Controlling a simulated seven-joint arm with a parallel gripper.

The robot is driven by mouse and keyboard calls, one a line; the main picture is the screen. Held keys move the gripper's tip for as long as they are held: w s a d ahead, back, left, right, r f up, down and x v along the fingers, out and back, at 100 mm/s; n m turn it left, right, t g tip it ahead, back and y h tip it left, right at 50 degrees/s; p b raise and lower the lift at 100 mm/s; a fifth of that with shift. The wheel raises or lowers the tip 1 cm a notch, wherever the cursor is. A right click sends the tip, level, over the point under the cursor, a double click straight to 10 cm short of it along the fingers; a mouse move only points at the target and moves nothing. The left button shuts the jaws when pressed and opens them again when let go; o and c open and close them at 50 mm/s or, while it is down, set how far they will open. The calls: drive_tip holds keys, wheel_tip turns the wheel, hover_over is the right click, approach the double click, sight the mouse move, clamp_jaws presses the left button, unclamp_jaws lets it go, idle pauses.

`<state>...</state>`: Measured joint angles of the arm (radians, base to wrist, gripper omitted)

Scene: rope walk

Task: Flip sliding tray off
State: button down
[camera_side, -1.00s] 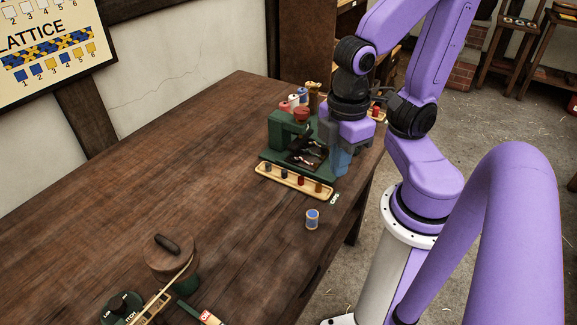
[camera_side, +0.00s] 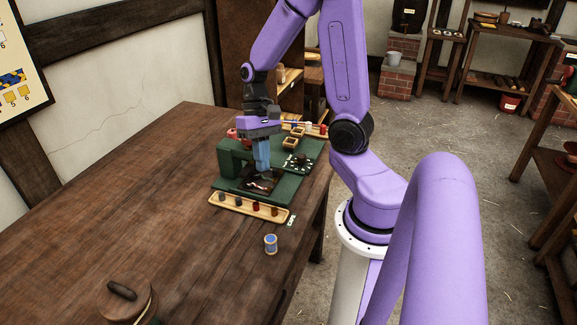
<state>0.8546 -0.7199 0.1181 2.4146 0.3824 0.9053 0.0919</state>
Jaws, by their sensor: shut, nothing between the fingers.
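A green bench device (camera_side: 290,187) stands near the table's right edge. A dark recessed panel (camera_side: 255,186) with small tool-like shapes lies in its base. A long pale wooden tray (camera_side: 265,213) with several dark and red pegs lies along its front. I cannot tell which part is the sliding tray, or any switch position. My gripper (camera_side: 262,172) points down over the device, with its blue fingers shut and empty. The fingertips are at or just above the dark panel; contact cannot be told. My gripper and arm hide part of the device's back.
A blue spool (camera_side: 270,244) stands in front of the device by the table edge. Small wooden boxes (camera_side: 291,142) and red and white spools are behind. A round lidded wooden pot (camera_side: 126,303) is at the near left. The table (camera_side: 140,190) left of the device is clear.

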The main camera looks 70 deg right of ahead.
drive_tip(key=d+f+m+t+y, duration=0.2)
drive_tip(key=d+m, duration=0.5)
drive_tip(key=m+t, duration=0.6)
drive_tip(key=m, duration=0.6)
approach(279, 173)
wheel_tip(279, 173, up, 4)
drive_tip(key=s+a, duration=0.2)
drive_tip(key=s, duration=0.1)
drive_tip(key=s+d+f+m+t+h, duration=0.2)
drive_tip(key=s+d+m, duration=0.2)
drive_tip(key=s+m, duration=0.15)
drive_tip(key=x, duration=1)
drive_tip(key=shift+w+a, duration=0.25)
drive_tip(key=shift+w, duration=0.3)
drive_tip(key=shift+w+a+r, duration=0.1)
drive_tip(key=shift+w+a, duration=0.15)
drive_tip(key=shift+w, duration=0.25)
drive_tip(key=shift+w+a+r, duration=0.1)
drive_tip(key=shift+w+a, duration=0.1)
drive_tip(key=shift+w, duration=0.35)
drive_tip(key=shift+w+a, duration=0.3)
drive_tip(key=shift+w, duration=0.3)
